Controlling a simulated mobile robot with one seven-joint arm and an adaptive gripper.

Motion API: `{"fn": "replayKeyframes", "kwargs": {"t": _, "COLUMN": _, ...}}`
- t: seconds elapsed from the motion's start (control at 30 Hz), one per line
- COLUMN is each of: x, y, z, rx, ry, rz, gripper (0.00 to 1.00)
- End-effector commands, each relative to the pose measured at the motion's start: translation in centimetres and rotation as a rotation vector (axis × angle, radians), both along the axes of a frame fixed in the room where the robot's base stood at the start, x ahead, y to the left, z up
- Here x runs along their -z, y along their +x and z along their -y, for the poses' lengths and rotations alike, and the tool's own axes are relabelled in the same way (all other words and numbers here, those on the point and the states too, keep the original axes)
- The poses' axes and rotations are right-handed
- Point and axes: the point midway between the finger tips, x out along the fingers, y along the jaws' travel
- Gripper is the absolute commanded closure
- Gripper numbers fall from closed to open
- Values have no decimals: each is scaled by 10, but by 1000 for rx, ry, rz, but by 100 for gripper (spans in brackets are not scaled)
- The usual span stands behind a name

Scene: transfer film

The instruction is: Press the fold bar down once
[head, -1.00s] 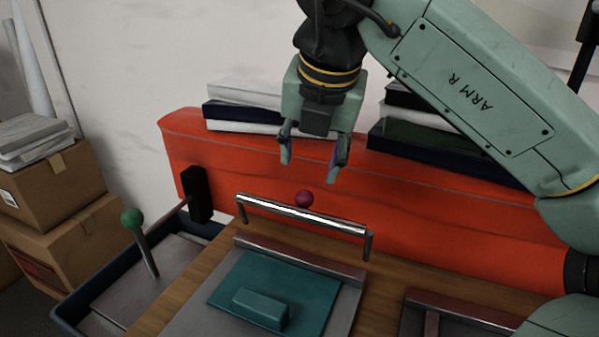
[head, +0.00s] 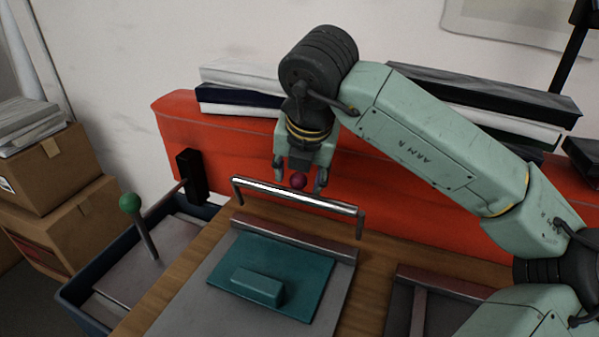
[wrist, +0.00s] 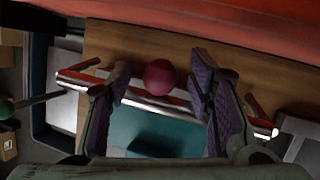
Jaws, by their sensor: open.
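The fold bar (head: 325,203) is a shiny metal bar on two short posts, raised across the wooden bench. A dark red ball knob (head: 298,181) shows at the middle of the bar; how it joins the bar is not clear. My gripper (head: 299,174) is open and points down just over the knob and the bar, with its fingertips partly behind the bar's line. In the wrist view the red knob (wrist: 159,77) lies between the two open fingers, and the fold bar (wrist: 150,108) runs below it. I cannot tell whether the fingers touch either.
A teal pad with a raised block (head: 258,287) lies on a grey plate before the bar. A green-knobbed lever (head: 131,203) stands in a dark tray at left. An orange-red panel (head: 410,203) backs the bench, with books stacked on top. Cardboard boxes stand at far left.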

Motion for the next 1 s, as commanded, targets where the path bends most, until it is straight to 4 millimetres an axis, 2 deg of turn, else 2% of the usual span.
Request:
{"fn": "replayKeyframes", "kwargs": {"t": 0.13, "x": 0, "y": 0, "z": 0, "rx": 0, "ry": 0, "rz": 0, "gripper": 53}}
{"fn": "replayKeyframes", "kwargs": {"t": 0.83, "x": 0, "y": 0, "z": 0, "rx": 0, "ry": 0, "rz": -1, "gripper": 100}}
{"fn": "replayKeyframes", "kwargs": {"t": 1.0, "x": 0, "y": 0, "z": 0, "rx": 0, "ry": 0, "rz": -1, "gripper": 100}}
